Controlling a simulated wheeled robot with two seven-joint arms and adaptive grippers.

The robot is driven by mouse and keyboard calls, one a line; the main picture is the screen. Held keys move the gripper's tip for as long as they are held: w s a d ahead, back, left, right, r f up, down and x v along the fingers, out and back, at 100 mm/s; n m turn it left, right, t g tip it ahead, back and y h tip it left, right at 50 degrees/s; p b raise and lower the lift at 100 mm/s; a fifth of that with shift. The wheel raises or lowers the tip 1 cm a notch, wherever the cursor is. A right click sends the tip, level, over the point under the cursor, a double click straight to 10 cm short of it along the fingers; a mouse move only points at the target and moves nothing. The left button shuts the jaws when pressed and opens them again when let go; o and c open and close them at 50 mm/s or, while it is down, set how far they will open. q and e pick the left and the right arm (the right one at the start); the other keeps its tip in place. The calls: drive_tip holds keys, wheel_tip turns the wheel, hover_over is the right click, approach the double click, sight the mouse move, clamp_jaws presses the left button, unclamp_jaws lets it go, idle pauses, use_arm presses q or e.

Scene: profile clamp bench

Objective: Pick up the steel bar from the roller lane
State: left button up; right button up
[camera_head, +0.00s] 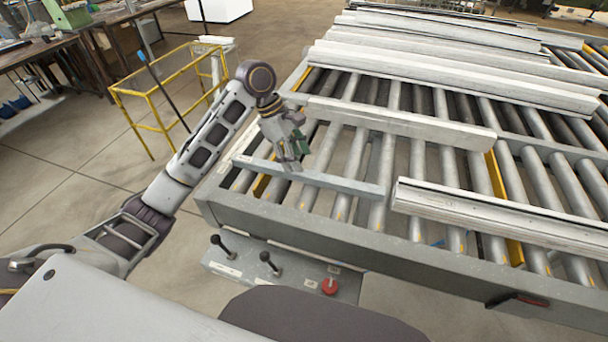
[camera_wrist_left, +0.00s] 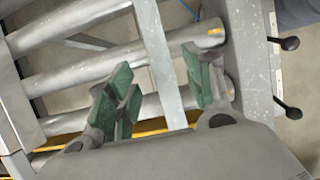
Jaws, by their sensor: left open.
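The steel bar (camera_head: 335,183) is a slim grey bar lying across the rollers near the front edge of the roller lane (camera_head: 300,232). My left gripper (camera_head: 292,160) is above the bar's left half, pointing down. In the left wrist view the bar (camera_wrist_left: 160,55) runs between the two green-padded fingers of my left gripper (camera_wrist_left: 162,88). The fingers are open, with a gap to the bar visible on both sides. The bar's lower part in that view is hidden behind the gripper body. My right gripper is not in view.
A pale profile (camera_head: 400,122) lies behind the bar, and another (camera_head: 490,215) lies to its right. Several more profiles are stacked farther back. A control box with two levers and a red button (camera_head: 329,286) is at the lane's front. A yellow rail frame (camera_head: 150,105) stands at left.

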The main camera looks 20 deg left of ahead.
sight(304, 173)
use_arm(q)
drive_tip(key=shift+f, duration=0.1)
drive_tip(key=shift+x, duration=2.5)
drive_tip(key=shift+a, duration=0.1)
drive_tip(key=shift+c, duration=0.4)
clamp_jaws()
